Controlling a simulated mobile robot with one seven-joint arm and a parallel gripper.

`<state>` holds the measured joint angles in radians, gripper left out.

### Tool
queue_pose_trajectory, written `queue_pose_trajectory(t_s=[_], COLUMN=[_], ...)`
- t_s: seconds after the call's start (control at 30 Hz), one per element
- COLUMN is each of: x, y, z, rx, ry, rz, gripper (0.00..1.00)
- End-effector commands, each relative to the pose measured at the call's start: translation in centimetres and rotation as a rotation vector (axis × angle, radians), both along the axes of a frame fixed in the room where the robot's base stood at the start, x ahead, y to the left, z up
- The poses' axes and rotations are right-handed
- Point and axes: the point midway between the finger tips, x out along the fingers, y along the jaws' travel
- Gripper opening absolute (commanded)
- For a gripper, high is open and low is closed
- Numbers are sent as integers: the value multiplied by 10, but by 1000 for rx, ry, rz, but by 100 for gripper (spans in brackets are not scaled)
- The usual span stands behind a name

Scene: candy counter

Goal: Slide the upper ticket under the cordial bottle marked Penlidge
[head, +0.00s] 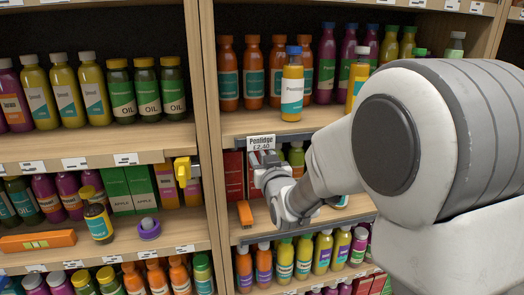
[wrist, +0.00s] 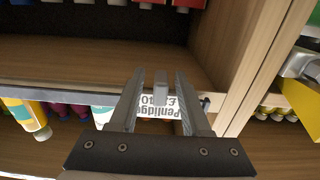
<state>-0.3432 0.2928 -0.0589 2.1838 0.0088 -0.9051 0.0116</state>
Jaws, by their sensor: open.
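The cordial bottle marked Penlidge (head: 292,88) is yellow with a blue cap and a white and teal label. It stands upright at the front of the upper right shelf. A white ticket (head: 261,143) reading "Penlidge £2.40" is at that shelf's front edge, left of and below the bottle. In the wrist view the ticket (wrist: 158,112) appears upside down between the fingers, partly hidden by them. My gripper (head: 262,158) is open just below the ticket in the head view; its fingers (wrist: 160,76) reach toward the shelf edge. I cannot tell whether they touch the ticket.
A wooden upright (head: 205,130) divides the shelves left of my gripper. A yellow device (head: 182,171) hangs on the left shelf edge. Orange bottles (head: 252,75) stand behind the Penlidge bottle. An orange object (head: 245,214) lies on the shelf below. The upper shelf's front left is clear.

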Motion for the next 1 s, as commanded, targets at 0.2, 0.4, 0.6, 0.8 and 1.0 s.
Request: queue_pose_trajectory(t_s=[0.2,0.4,0.6,0.8,1.0], x=[15,16,16,16,16], y=[5,5,5,5,5], z=[0,0,0,0,0], rx=[0,0,0,0,0], ry=[-1,0,0,0,0], rz=[1,0,0,0,0], gripper=[48,48,30,0,0])
